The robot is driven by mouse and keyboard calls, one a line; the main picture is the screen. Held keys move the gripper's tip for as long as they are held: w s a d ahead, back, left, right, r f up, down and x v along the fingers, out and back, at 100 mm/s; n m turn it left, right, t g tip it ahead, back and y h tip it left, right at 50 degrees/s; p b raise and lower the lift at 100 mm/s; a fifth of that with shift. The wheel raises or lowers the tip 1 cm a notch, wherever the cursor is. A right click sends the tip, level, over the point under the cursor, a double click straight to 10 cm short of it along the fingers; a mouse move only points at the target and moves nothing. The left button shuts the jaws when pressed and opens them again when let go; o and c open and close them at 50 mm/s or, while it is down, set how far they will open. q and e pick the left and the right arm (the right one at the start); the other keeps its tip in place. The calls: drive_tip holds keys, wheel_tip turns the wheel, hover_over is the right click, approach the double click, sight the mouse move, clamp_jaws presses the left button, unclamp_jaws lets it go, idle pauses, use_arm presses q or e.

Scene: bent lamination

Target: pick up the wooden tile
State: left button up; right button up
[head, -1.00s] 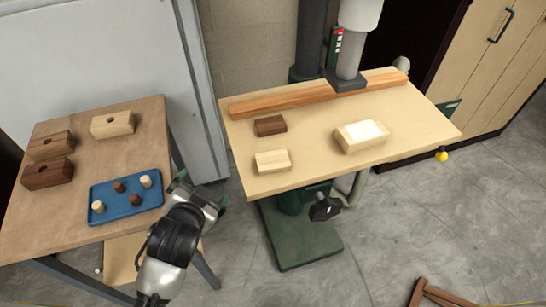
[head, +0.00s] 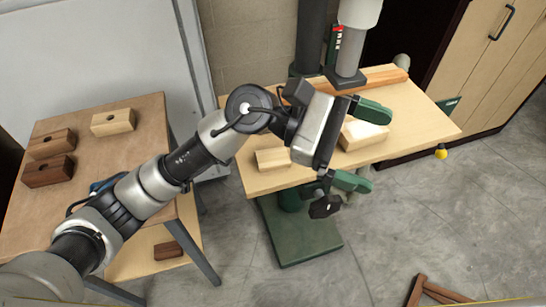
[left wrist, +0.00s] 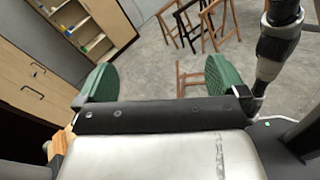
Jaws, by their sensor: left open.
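My left gripper (head: 362,146) is open, with its two green fingers apart and pointing right, over the right part of the light wooden drill-press table (head: 425,110). A pale wooden block with a white top (head: 362,134) lies on that table, partly hidden behind the gripper. A light wooden piece (head: 272,159) lies left of the gripper body, below my arm. I cannot tell which piece is the task's tile. In the left wrist view the open fingers (left wrist: 158,80) have nothing visible between them.
A long wooden strip (head: 385,80) lies along the table's back, by the drill-press column (head: 312,35). The brown side table (head: 90,95) holds several blocks. A dark block (head: 168,250) lies on its lower shelf.

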use_arm(q)
drive_tip(key=w+a+f+m+t+y, duration=0.2)
drive_tip(key=w+a+f+m+y, duration=0.1)
drive_tip(key=f+m+y, duration=0.4)
drive_tip(key=t+y+p, duration=0.1)
drive_tip(key=t+y, duration=0.4)
drive_tip(key=y, duration=0.4)
hover_over(274, 161)
wheel_tip(274, 161, down, 5)
drive_tip(key=shift+s+a+r, duration=0.1)
drive_tip(key=shift+s+r, duration=0.05)
wheel_tip(274, 161, down, 5)
drive_tip(key=p, duration=0.3)
drive_tip(key=shift+r, duration=0.15)
drive_tip(key=shift+f, duration=0.5)
drive_tip(key=c, duration=0.9)
